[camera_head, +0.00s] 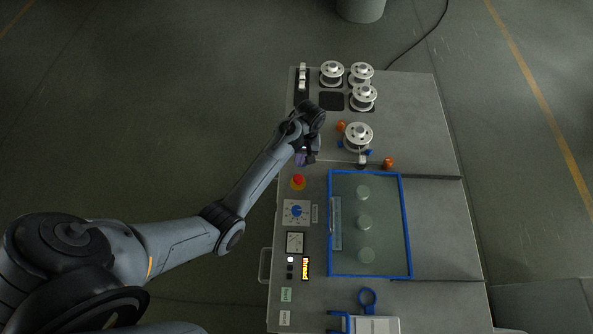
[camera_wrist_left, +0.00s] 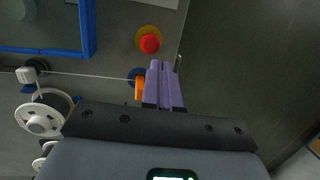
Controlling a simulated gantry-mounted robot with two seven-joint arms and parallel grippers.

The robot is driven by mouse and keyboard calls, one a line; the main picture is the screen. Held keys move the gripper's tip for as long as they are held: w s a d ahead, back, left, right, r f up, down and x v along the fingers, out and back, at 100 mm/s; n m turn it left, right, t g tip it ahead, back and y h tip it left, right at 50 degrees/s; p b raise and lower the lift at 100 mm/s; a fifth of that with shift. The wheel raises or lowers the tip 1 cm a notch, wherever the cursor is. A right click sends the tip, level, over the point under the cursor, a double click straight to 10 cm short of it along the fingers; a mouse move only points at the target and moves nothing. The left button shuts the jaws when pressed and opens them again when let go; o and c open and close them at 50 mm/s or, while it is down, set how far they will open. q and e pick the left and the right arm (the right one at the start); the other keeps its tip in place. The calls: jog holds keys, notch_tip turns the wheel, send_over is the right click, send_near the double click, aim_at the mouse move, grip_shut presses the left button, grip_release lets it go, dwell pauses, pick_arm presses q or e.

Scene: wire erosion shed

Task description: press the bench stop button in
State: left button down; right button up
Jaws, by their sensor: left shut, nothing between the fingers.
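The bench stop button (camera_head: 298,181) is a red mushroom cap on a yellow disc near the left edge of the grey bench. It also shows in the left wrist view (camera_wrist_left: 149,43), just beyond my fingertips and slightly left of them. My left gripper (camera_head: 301,160) has purple fingers, shut with nothing between them. In the head view it is just above the button in the picture, and a gap shows between fingertips and cap in both views. My right gripper is in neither view.
A dial panel (camera_head: 296,211) lies just below the button. A blue-framed glass cover (camera_head: 407,225) is to its right. A wire spool (camera_head: 357,137) and orange knobs (camera_head: 388,163) stand beyond. In the wrist view an orange part (camera_wrist_left: 140,89) is close beside my fingers.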

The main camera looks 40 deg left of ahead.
pick_arm(q)
jog(key=shift+w+d+r+t, duration=0.1)
jog(key=shift+w+r+t, duration=0.2)
jog(key=shift+w+r, duration=0.95)
jog(key=shift+f, duration=0.1)
jog(key=p, duration=0.2)
send_near(299, 177)
jog(key=f, duration=0.5)
jog(key=shift+s+f, duration=0.1)
jog(key=shift+s, duration=0.25)
jog(key=shift+s+f, duration=0.1)
jog(key=shift+f, duration=0.7)
jog(key=shift+b, duration=0.3)
